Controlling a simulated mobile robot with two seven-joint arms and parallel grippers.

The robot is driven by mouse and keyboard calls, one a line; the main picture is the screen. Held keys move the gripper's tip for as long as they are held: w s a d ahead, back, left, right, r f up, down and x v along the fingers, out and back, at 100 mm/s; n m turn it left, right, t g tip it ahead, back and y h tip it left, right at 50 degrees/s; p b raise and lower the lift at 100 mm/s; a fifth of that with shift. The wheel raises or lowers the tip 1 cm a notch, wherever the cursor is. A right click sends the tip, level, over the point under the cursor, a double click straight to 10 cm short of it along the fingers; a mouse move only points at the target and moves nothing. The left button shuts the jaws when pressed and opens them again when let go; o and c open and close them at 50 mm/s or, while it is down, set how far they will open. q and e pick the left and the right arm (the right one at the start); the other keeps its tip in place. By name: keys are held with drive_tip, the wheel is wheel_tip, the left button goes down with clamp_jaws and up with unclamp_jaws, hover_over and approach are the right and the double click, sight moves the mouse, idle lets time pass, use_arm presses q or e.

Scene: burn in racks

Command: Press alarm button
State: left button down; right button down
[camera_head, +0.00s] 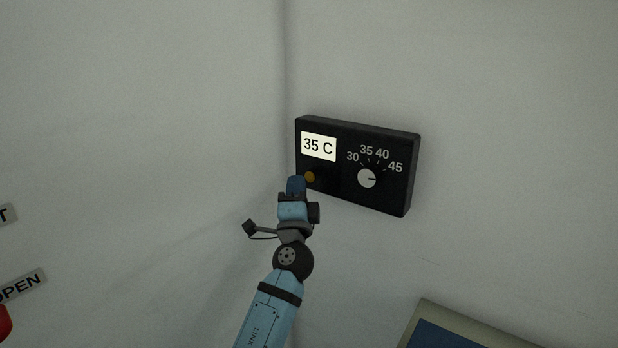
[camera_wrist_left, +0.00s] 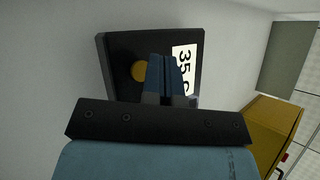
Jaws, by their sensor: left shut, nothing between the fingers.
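In the left wrist view the shut fingers (camera_wrist_left: 164,72) are in front of the box (camera_wrist_left: 118,50), beside the amber button (camera_wrist_left: 139,71), and partly cover the display (camera_wrist_left: 184,60). I cannot tell whether they touch the box. My right gripper is not in view.
A wall corner runs just left of the box. A grey-framed blue panel (camera_head: 450,338) is at the lower right. An "OPEN" label (camera_head: 22,286) and a red part (camera_head: 3,322) are at the left edge. A yellow box-like thing (camera_wrist_left: 268,125) shows in the wrist view.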

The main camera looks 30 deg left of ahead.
use_arm(q)
drive_tip(key=shift+s+a, duration=0.15)
drive_tip(key=shift+s, duration=2.35)
